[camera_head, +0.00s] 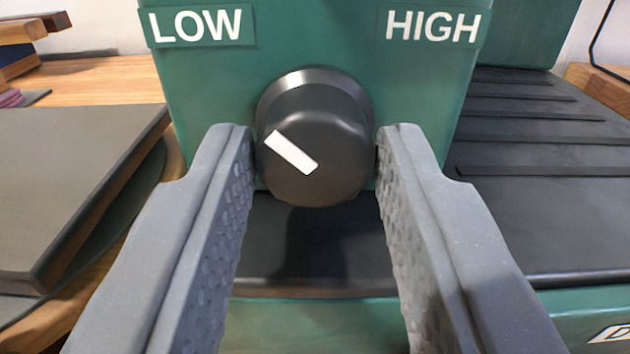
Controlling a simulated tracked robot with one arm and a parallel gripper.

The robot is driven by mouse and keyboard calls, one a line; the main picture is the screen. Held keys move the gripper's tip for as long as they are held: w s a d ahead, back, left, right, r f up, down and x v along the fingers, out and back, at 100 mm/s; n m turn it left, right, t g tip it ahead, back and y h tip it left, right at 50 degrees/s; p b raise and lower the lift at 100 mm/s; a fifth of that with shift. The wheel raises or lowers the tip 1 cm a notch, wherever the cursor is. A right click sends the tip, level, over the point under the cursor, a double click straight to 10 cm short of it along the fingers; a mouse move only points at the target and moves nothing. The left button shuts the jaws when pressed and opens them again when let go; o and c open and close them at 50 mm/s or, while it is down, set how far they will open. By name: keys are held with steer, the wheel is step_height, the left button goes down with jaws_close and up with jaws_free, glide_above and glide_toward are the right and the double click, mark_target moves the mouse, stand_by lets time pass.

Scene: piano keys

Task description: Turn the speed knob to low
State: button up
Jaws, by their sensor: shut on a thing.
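The speed knob (322,128) is a round black knob with a white pointer mark (291,152), on the front of a green housing (314,40). The pointer slants up and to the left, toward the LOW label (198,25) at the upper left. The HIGH label (433,26) is at the upper right. My gripper (317,160) is shut on the knob, with one grey finger on its left side and one on its right. The finger tips partly hide the knob's side edges.
A dark ledge (310,255) lies below the knob. A black ribbed surface (550,170) is at the right. A dark flat slab (70,170) rests at the left on a wooden table (105,80).

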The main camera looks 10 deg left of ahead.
steer(key=shift+f, duration=0.3)
steer(key=o, duration=0.7)
steer(key=shift+r, duration=0.1)
steer(key=s+d, duration=0.2)
steer(key=s, duration=1.1)
steer(key=shift+s+d+p, duration=0.25)
steer(key=shift+d+p, duration=0.1)
steer(key=shift+p, duration=0.05)
